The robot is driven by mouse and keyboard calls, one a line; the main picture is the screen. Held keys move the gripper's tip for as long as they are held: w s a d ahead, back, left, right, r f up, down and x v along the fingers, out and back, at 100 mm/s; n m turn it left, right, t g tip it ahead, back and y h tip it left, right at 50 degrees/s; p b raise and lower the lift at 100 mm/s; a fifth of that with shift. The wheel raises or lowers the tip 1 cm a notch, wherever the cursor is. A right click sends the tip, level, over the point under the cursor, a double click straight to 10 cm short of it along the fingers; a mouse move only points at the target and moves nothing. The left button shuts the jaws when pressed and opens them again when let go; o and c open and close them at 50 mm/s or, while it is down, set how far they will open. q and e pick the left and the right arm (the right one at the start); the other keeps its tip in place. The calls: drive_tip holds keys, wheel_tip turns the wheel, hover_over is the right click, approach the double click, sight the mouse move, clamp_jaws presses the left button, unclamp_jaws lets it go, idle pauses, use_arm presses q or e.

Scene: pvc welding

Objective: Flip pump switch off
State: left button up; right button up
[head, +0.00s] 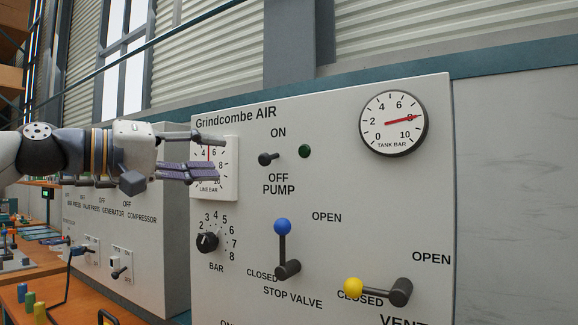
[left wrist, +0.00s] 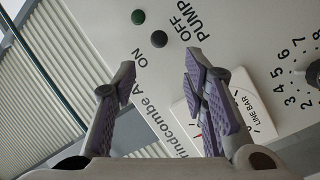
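The pump switch (head: 266,158) is a small black toggle on the grey Grindcombe AIR panel (head: 330,180), between the ON label above and the OFF label below. Its lever sticks out from the panel; I cannot tell clearly which way it is set. In the left wrist view the switch (left wrist: 158,39) shows as a black knob beyond the fingertips. My left gripper (head: 220,158) is open and empty, left of the switch and apart from it, in front of the line gauge (head: 229,180). Its spread fingers also show in the left wrist view (left wrist: 160,73). My right gripper is not in view.
A dark green lamp (head: 304,151) sits right of the switch. Below are a bar knob (head: 207,242), a blue-tipped stop valve lever (head: 283,240) and a yellow-tipped vent lever (head: 375,289). The tank gauge (head: 393,123) is upper right. Another switch box (head: 130,215) stands left.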

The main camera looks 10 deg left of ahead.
sight(264, 159)
use_arm(q)
drive_tip(key=shift+b+x, duration=0.75)
drive_tip(key=shift+x, duration=4.85)
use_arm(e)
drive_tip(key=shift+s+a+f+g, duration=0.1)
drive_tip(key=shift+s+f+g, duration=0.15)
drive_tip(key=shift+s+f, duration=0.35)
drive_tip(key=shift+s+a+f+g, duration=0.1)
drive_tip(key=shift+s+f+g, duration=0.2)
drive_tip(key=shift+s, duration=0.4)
use_arm(q)
drive_tip(key=shift+c, duration=0.6)
clamp_jaws()
drive_tip(key=shift+f, duration=0.25)
drive_tip(key=b, duration=0.1)
drive_tip(key=f+t+h+b, duration=0.1)
drive_tip(key=shift+w+d+f+m+h+b, duration=0.1)
drive_tip(key=shift+w+f+m+h+b, duration=0.2)
drive_tip(key=shift+m+b, duration=0.1)
drive_tip(key=shift+s+r, duration=0.15)
drive_tip(key=shift+r, duration=0.15)
drive_tip(key=shift+s+r, duration=0.1)
drive_tip(key=shift+r, duration=0.1)
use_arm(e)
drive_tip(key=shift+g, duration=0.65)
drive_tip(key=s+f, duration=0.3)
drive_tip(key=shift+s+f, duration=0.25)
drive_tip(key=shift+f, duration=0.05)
